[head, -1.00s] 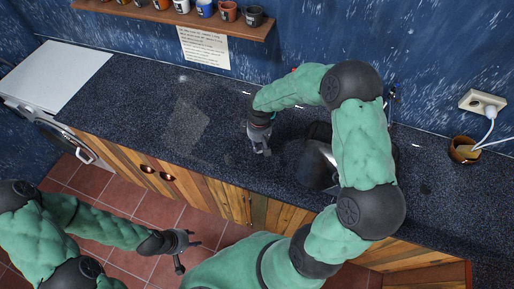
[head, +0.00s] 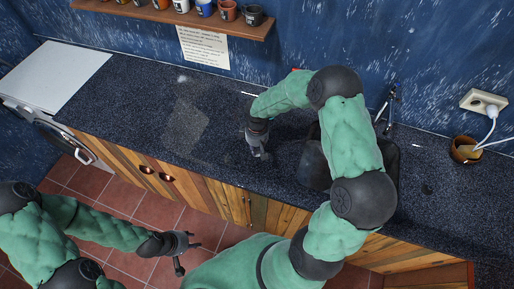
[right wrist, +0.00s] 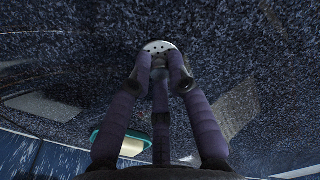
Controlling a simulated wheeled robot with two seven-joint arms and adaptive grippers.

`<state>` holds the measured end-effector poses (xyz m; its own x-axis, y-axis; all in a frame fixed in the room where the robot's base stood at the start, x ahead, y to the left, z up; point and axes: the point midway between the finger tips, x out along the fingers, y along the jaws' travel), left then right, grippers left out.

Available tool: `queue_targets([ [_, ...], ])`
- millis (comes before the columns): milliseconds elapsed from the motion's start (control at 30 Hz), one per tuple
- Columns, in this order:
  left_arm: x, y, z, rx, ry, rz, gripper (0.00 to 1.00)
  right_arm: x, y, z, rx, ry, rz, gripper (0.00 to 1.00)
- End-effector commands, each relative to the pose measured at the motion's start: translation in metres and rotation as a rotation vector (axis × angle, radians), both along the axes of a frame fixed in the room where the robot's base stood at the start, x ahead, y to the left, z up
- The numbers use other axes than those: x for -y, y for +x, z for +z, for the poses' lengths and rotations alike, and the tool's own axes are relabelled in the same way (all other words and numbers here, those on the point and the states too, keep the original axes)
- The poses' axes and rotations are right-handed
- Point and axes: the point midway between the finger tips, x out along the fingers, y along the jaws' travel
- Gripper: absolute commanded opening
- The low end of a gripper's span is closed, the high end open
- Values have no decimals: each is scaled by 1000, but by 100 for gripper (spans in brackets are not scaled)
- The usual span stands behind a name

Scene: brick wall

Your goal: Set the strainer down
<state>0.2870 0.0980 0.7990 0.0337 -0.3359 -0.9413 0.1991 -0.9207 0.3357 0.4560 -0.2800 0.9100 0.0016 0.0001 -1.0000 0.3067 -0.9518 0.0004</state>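The strainer (right wrist: 160,47) is a small, pale, round disc with holes, seen in the right wrist view just beyond my fingertips. My right gripper (right wrist: 161,72) has its fingers drawn together at the strainer's near side and appears shut on it; the fingers hide the grip point. In the head view my right gripper (head: 257,150) points down over the dark speckled counter (head: 130,100), left of the sink (head: 312,165). I cannot tell whether the strainer touches the counter. My left gripper (head: 181,252) is open and empty in front of the cabinets, above the floor.
The sink is partly hidden by my right arm; its tap (head: 386,103) stands behind. A brown pot (head: 465,150) sits at the right near a socket (head: 483,104). A teal and white item (right wrist: 122,142) shows in the right wrist view. The counter left of my right gripper is clear.

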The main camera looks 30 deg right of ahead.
Motion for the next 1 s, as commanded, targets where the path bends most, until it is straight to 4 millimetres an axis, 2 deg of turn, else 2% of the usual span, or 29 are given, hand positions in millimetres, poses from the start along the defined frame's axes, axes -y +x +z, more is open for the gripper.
queue_targets([
  [33,0,0,0,0,0,0,40,0,0,0,0,0,0,33],
  [67,0,0,0,0,0,0,40,0,0,0,0,0,0,41],
  [100,0,0,0,0,0,0,40,0,0,0,0,0,0,42],
  [400,0,0,1,0,0,0,40,0,0,1,0,0,0,42],
  [533,0,0,5,0,0,0,40,0,0,7,1,-1,0,42],
  [667,0,0,7,0,0,0,40,0,1,27,3,-1,1,42],
  [1000,0,0,15,0,0,0,40,0,1,94,3,-1,-1,42],
])
